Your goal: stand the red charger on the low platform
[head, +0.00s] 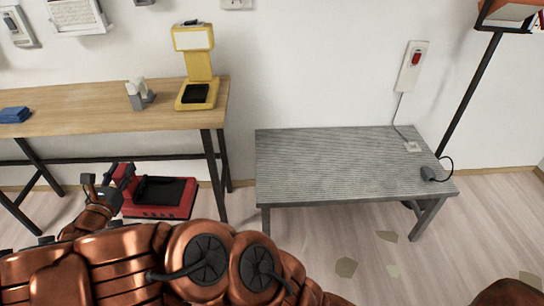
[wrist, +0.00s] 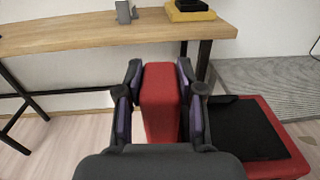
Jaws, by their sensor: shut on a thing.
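The red charger (head: 158,212) has a flat base with a black pad and an upright post. It is in front of the wooden table in the head view, to the left of the low platform. My gripper (head: 108,187) is shut on the post; in the wrist view the red post (wrist: 160,105) is between both fingers, and the base (wrist: 285,165) reaches out to the right. The charger looks roughly upright. I cannot tell its height above the floor. The low platform (head: 330,165) is a grey ridged bench at the right, apart from the charger.
A wooden table (head: 80,108) stands against the wall, with a yellow charger (head: 197,70), a grey holder (head: 140,95) and blue cloth-like item (head: 15,115). A dark plug with cable (head: 430,174) lies at the platform's right edge. Most of the platform top is clear. A lamp pole (head: 468,95) stands behind.

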